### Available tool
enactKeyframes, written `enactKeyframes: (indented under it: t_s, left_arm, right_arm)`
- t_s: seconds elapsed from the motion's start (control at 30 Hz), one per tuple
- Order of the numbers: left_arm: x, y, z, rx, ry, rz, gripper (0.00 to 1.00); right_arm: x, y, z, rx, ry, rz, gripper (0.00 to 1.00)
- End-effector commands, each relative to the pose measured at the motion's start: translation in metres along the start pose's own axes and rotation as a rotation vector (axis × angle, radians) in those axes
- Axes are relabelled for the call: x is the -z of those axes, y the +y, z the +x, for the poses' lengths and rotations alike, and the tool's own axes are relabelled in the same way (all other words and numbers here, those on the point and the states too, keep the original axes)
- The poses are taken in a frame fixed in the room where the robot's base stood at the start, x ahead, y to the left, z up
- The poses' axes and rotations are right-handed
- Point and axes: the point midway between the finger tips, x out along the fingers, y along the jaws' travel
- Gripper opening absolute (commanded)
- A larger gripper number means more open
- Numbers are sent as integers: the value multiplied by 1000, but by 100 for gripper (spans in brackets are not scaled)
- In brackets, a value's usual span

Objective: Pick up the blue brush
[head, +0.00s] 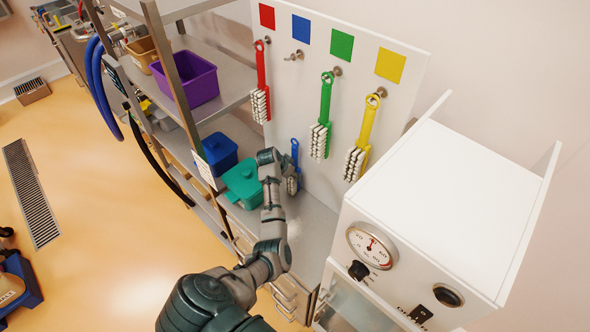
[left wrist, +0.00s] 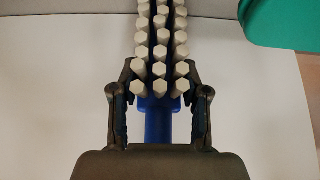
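The blue brush (head: 295,152), with pale bristles, is at the foot of the white board, beside the green lidded box. Whether it leans or lies flat is hard to tell. In the left wrist view its blue neck (left wrist: 159,122) and pale bristle rows show between the fingers. My left gripper (left wrist: 160,85) is open, one finger on each side of the brush, with gaps beside the blue neck. In the head view my left arm and wrist partly hide the brush, and the fingers are hard to make out. My right gripper is in neither view.
Red (head: 261,80), green (head: 323,115) and yellow (head: 363,138) brushes hang on the white board (head: 300,85); the peg (head: 294,56) under the blue square is empty. The green box (head: 243,183) is close left of my wrist. A white machine (head: 440,190) stands right.

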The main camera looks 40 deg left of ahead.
Motion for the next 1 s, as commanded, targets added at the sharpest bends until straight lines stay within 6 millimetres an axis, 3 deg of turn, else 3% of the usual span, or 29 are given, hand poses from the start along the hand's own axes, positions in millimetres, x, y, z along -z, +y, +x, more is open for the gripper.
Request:
enactKeyframes:
  t_s: [0.07,0.1,0.47,0.87,1.0]
  left_arm:
    - [0,0,0,0,-1,0,5]
    - [0,0,0,0,0,0,0]
    - [0,-1,-6,2,0,2,0]
    - [36,-1,-64,5,3,3,0]
    - [6,0,-78,5,-1,1,0]
  right_arm:
    - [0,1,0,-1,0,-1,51]
    - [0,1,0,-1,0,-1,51]
    - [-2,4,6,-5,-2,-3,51]
    - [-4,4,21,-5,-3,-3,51]
    - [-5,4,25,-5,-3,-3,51]
